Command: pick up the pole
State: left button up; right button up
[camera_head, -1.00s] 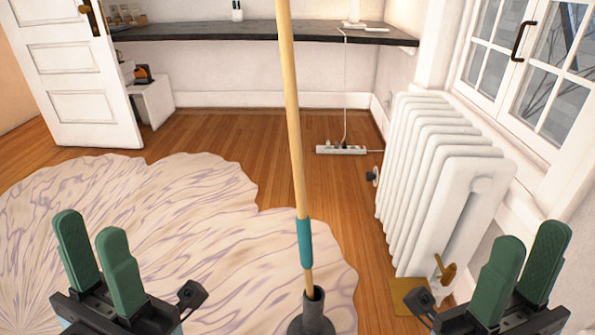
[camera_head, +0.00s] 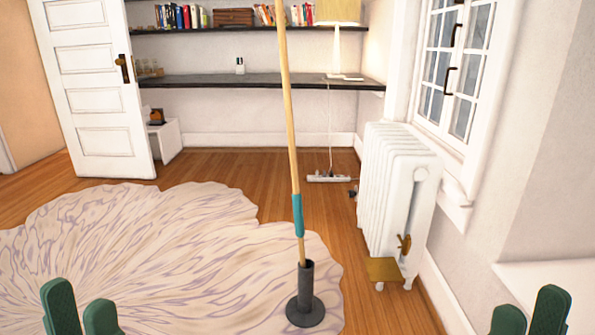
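The pole (camera_head: 290,130) is a long, thin wooden rod with a teal band (camera_head: 298,215) on its lower part. It stands nearly upright, leaning slightly, with its lower end in a dark grey round stand (camera_head: 306,310) on the floor near the rug's edge. Its top runs out of the picture. My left gripper (camera_head: 81,312) shows only its green fingertips at the bottom left, apart and empty. My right gripper (camera_head: 529,315) shows its green fingertips at the bottom right, also apart and empty. Both are well away from the pole, one to each side.
A white radiator (camera_head: 395,190) stands right of the pole, under the window. A pale swirled rug (camera_head: 150,250) covers the floor at left. A power strip (camera_head: 327,178) lies farther back. A dark shelf (camera_head: 260,83) spans the back wall; a white door (camera_head: 95,90) stands open at left.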

aim_at(299, 228)
jog(key=z, duration=0.7)
jog(key=i, duration=1.55)
jog(key=u, duration=0.3)
